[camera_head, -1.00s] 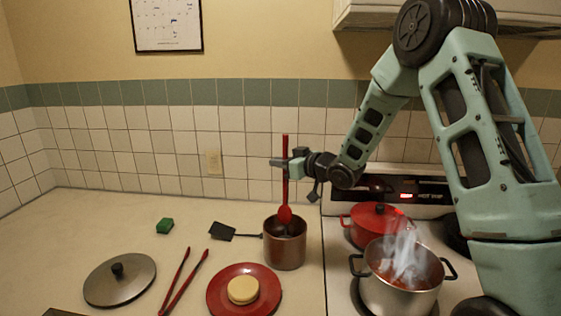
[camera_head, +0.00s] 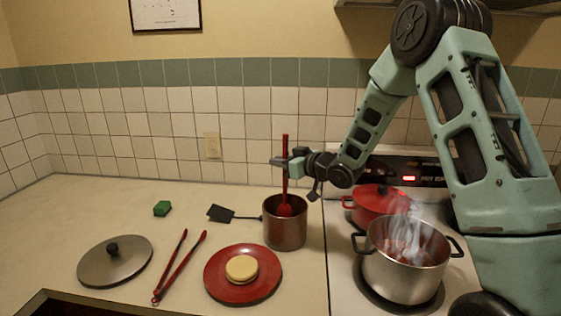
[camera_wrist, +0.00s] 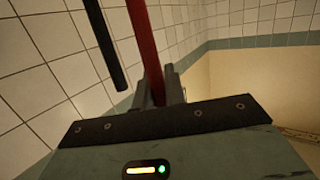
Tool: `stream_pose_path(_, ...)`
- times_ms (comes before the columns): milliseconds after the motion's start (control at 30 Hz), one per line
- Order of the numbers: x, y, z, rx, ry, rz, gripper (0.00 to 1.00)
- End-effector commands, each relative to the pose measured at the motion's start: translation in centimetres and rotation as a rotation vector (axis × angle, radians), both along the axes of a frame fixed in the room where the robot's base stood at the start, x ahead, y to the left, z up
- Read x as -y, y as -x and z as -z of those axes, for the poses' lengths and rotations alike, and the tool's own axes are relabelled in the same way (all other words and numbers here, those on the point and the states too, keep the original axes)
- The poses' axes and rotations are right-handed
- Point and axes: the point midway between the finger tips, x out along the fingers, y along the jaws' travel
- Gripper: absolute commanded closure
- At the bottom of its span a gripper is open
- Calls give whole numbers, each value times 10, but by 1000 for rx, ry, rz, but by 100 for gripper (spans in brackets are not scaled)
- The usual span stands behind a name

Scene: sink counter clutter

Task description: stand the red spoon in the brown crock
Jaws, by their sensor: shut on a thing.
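The red spoon (camera_head: 285,175) is upright in the head view, with its handle up and its bowl down. My gripper (camera_head: 283,161) is shut on its handle; the handle (camera_wrist: 146,45) also shows between the fingers in the wrist view. The spoon's bowl (camera_head: 285,210) is at the mouth of the brown crock (camera_head: 285,236), its lower edge inside the rim. Whether the bowl touches the crock's inside is hidden. The crock stands upright on the counter, left of the stove.
A black spatula (camera_head: 221,214) lies left of the crock. A red plate (camera_head: 240,291), red tongs (camera_head: 180,266), a pot lid (camera_head: 113,262) and a green sponge (camera_head: 162,208) lie further left. A steaming pot (camera_head: 402,278) and a red pot (camera_head: 372,205) stand right on the stove.

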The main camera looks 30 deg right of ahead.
Motion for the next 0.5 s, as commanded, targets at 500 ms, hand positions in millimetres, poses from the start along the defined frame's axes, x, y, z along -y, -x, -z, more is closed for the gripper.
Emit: stream_pose_path(500, 0, 0, 1, 0, 0, 0, 62)
